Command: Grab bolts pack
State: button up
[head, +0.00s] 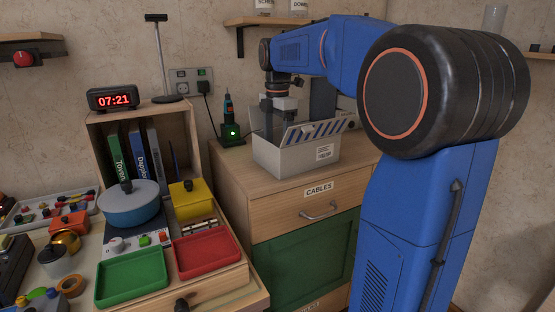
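I cannot make out a bolts pack for certain in the head view. My gripper (281,108) points down over an open grey-white box (292,158) on top of the wooden drawer cabinet. The box has a blue-and-white striped flap (314,131) and a small printed label on its front. My fingertips reach the box opening and are hidden by the flap and front wall. I cannot see whether they hold anything, and the inside of the box is hidden.
The cabinet (262,212) has a "CABLES" drawer. A green-lit charger with a tool (231,131) stands left of the box. Left are a red tray (206,255), a green tray (131,278), a blue pot (132,204) and a red-digit clock (113,99). A shelf (251,23) hangs above.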

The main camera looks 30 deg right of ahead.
jog(key=shift+f, duration=0.45)
jog(key=c, duration=1.2)
jog(key=shift+r, duration=0.1)
jog(key=shift+c, duration=0.2)
